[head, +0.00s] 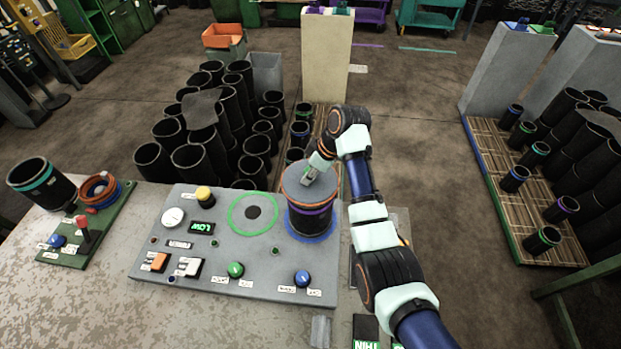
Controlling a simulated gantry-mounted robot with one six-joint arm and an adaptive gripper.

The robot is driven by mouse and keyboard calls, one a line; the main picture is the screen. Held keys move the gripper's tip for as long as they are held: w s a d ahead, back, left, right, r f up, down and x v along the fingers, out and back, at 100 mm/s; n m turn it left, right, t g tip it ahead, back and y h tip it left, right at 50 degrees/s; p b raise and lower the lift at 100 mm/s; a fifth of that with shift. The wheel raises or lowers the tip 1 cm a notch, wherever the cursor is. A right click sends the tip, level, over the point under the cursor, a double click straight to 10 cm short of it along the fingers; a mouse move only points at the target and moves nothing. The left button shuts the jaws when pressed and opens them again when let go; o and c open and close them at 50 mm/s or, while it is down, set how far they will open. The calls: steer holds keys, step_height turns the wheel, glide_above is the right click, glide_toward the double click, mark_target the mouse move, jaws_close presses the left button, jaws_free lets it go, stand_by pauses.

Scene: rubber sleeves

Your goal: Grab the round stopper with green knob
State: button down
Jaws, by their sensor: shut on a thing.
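A round grey stopper (293,189) sits on the top of a black sleeve (308,221) with orange and purple bands. The sleeve stands upright inside the blue ring at the right of the grey control panel. My gripper (309,176) is at the top of the stopper, shut on it near its middle. The fingers cover the knob, so its green colour does not show. I cannot tell whether the stopper is seated in the sleeve or just resting at its mouth.
The control panel (206,277) has a green ring (253,213), a gauge and several buttons. Many black sleeves stand behind the table and on a pallet (495,185) at right.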

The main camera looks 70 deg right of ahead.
step_height(320, 180, up, 17)
steer(key=p, duration=0.5)
steer(key=shift+r, duration=0.15)
